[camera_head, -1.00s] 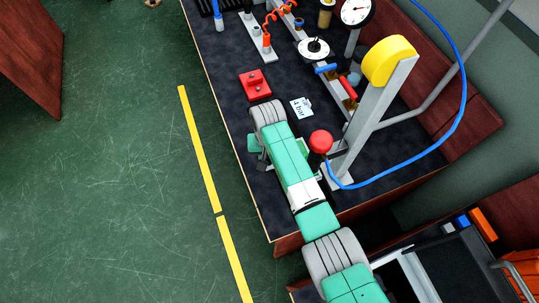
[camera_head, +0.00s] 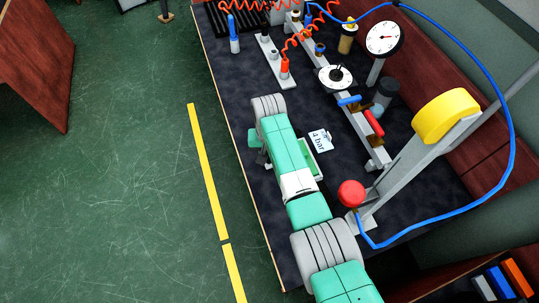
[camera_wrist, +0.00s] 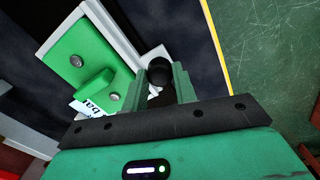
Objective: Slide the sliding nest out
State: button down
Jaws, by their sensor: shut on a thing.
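The sliding nest is a pale grey-white holder (camera_wrist: 117,27) carrying a green block (camera_wrist: 77,52) with round metal studs, at the upper left of the wrist view. A black round knob (camera_wrist: 160,70) stands at the nest's near end. My gripper (camera_wrist: 160,84) has its two green fingers on either side of this knob and is shut on it. My fingertips are hidden by the arm in the head view.
The dark tabletop (camera_head: 232,75) is bare left of the tools.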

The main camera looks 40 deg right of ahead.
jog(key=shift+f, duration=0.15)
jog(key=c, duration=1.4)
grip_release()
jog(key=shift+w, duration=0.1)
jog(key=shift+o, duration=1.4)
jog(key=shift+w, duration=0.15)
jog(key=shift+r, duration=0.2)
notch_tip(320, 180, up, 8)
jog(key=p, duration=0.3)
jog(key=shift+f, duration=0.15)
